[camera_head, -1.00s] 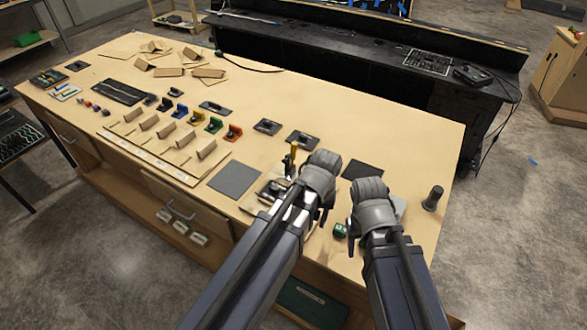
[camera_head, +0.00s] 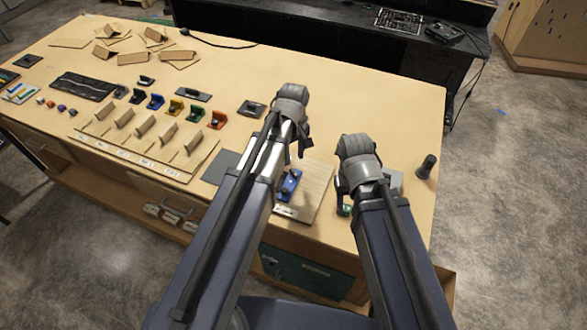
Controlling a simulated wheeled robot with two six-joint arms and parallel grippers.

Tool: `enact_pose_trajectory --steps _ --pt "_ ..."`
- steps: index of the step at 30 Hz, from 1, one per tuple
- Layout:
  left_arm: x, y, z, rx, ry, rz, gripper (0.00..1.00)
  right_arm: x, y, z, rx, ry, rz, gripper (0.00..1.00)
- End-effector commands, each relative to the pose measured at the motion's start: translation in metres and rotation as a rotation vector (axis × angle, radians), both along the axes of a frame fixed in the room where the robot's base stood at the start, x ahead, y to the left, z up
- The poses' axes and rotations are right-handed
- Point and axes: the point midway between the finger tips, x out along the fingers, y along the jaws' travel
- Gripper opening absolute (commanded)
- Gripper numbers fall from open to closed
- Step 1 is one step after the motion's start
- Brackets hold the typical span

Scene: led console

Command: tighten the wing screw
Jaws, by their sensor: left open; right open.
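A pale wooden board (camera_head: 318,180) lies near the front right of the table, with a blue fixture (camera_head: 290,184) on it. I cannot make out the wing screw itself; it may be part of this fixture or hidden by my arms. My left gripper (camera_head: 304,149) is open, pointing down above the back of the board, and apart from the fixture. My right gripper (camera_head: 343,192) is open beside the board's right edge, close to a small green object (camera_head: 346,210). The forearms hide part of the table.
A wooden rack (camera_head: 144,153) with upright dividers stands at left, with several coloured blocks behind it. A dark grey pad (camera_head: 221,168) lies left of my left arm. A black cylinder (camera_head: 427,166) stands at the right edge. The table's back right is clear.

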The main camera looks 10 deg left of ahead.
Motion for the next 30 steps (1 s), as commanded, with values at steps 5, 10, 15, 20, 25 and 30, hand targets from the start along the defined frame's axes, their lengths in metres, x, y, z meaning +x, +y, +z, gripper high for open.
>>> enact_pose_trajectory --steps 5,10,15,20,25,30 --pt "0.000 0.000 -0.025 0.000 0.000 -0.001 0.46 0.000 0.000 -0.025 -0.001 0.000 0.004 0.50" --pt "0.000 0.000 -0.047 0.000 0.000 -0.001 0.46 0.000 0.000 -0.047 -0.002 0.000 0.010 0.50" --pt "0.000 0.000 -0.065 0.000 0.000 -0.002 0.46 0.000 0.000 -0.065 -0.002 0.000 0.010 0.50" --pt "0.000 0.000 -0.069 0.000 0.000 -0.002 0.46 0.000 0.000 -0.069 -0.002 0.000 0.009 0.50" --pt "0.000 0.000 -0.068 0.000 0.000 -0.002 0.46 0.000 0.000 -0.068 -0.002 0.000 0.009 0.50" --pt "0.000 0.000 -0.068 0.000 0.000 -0.002 0.35 0.000 0.000 -0.068 -0.002 0.000 0.009 0.50"
